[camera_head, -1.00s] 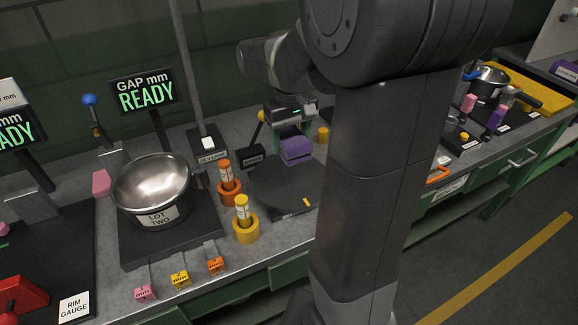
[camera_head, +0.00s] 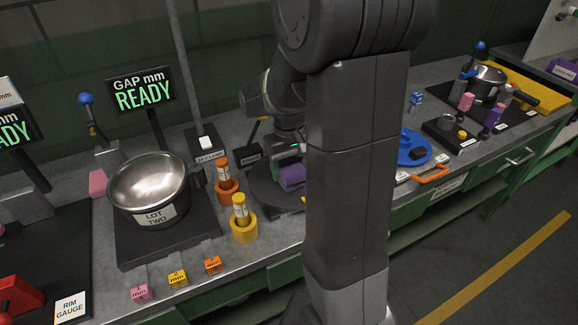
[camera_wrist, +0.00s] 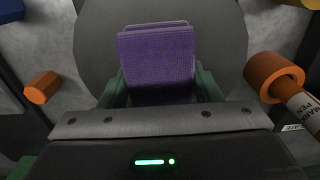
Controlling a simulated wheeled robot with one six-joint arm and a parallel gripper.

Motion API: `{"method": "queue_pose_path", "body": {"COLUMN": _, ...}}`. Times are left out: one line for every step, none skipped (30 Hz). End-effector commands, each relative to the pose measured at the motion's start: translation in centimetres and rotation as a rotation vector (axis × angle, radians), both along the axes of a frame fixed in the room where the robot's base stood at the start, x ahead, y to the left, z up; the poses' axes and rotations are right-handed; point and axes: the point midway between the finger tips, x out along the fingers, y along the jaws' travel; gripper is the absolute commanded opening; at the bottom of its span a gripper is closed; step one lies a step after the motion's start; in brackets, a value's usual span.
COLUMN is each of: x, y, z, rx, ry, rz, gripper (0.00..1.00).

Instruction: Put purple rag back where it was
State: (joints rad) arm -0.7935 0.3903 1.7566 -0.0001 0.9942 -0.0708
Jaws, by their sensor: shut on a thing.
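The purple rag (camera_head: 291,177) is a folded purple block held over the dark round plate (camera_head: 262,193), partly hidden by my arm column in the head view. In the wrist view the rag (camera_wrist: 158,58) sits between the green fingers of my gripper (camera_wrist: 160,92), with the grey round plate (camera_wrist: 228,45) beneath it. My gripper (camera_head: 287,165) is shut on the rag. I cannot tell whether the rag touches the plate.
A steel pot (camera_head: 149,188) stands on a black base at left. Orange (camera_head: 226,188) and yellow (camera_head: 244,231) marker holders stand left of the round plate. A blue lid (camera_head: 407,150) and orange handle (camera_head: 429,174) lie to the right. My column hides the bench between.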

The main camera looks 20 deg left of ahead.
Motion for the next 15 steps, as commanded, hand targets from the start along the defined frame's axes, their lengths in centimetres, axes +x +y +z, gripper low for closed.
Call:
{"method": "queue_pose_path", "body": {"x": -0.01, "y": -0.02, "z": -0.31, "rx": -0.001, "ry": 0.001, "rz": 0.000, "gripper": 0.28}}
{"method": "queue_pose_path", "body": {"x": -0.01, "y": -0.01, "z": -0.23, "rx": -0.001, "ry": 0.001, "rz": 0.000, "gripper": 0.61}}
{"method": "queue_pose_path", "body": {"x": -0.01, "y": -0.01, "z": -0.18, "rx": -0.001, "ry": 0.001, "rz": 0.000, "gripper": 0.69}}
{"method": "queue_pose_path", "body": {"x": -0.01, "y": -0.01, "z": -0.18, "rx": -0.001, "ry": 0.001, "rz": 0.000, "gripper": 0.75}}
{"method": "queue_pose_path", "body": {"x": -0.01, "y": -0.02, "z": -0.18, "rx": -0.001, "ry": 0.001, "rz": 0.000, "gripper": 0.79}}
{"method": "queue_pose_path", "body": {"x": -0.01, "y": -0.01, "z": -0.18, "rx": -0.001, "ry": 0.001, "rz": 0.000, "gripper": 0.79}}
{"method": "queue_pose_path", "body": {"x": -0.01, "y": -0.01, "z": -0.18, "rx": -0.001, "ry": 0.001, "rz": 0.000, "gripper": 0.79}}
{"method": "queue_pose_path", "body": {"x": -0.01, "y": -0.01, "z": -0.17, "rx": -0.001, "ry": 0.001, "rz": 0.000, "gripper": 0.79}}
{"method": "queue_pose_path", "body": {"x": -0.01, "y": -0.01, "z": -0.17, "rx": -0.001, "ry": 0.001, "rz": 0.000, "gripper": 0.79}}
{"method": "queue_pose_path", "body": {"x": -0.01, "y": -0.01, "z": -0.17, "rx": -0.001, "ry": 0.001, "rz": 0.000, "gripper": 0.79}}
{"method": "queue_pose_path", "body": {"x": -0.01, "y": -0.01, "z": -0.17, "rx": -0.001, "ry": 0.001, "rz": 0.000, "gripper": 0.79}}
{"method": "queue_pose_path", "body": {"x": -0.01, "y": -0.01, "z": -0.15, "rx": -0.001, "ry": 0.001, "rz": 0.000, "gripper": 0.79}}
{"method": "queue_pose_path", "body": {"x": -0.01, "y": -0.01, "z": -0.10, "rx": -0.001, "ry": 0.001, "rz": 0.000, "gripper": 0.79}}
{"method": "queue_pose_path", "body": {"x": -0.01, "y": -0.01, "z": 0.02, "rx": 0.000, "ry": 0.000, "rz": 0.000, "gripper": 0.79}}
{"method": "queue_pose_path", "body": {"x": 0.00, "y": 0.00, "z": 0.26, "rx": 0.000, "ry": 0.000, "rz": 0.000, "gripper": 0.79}}
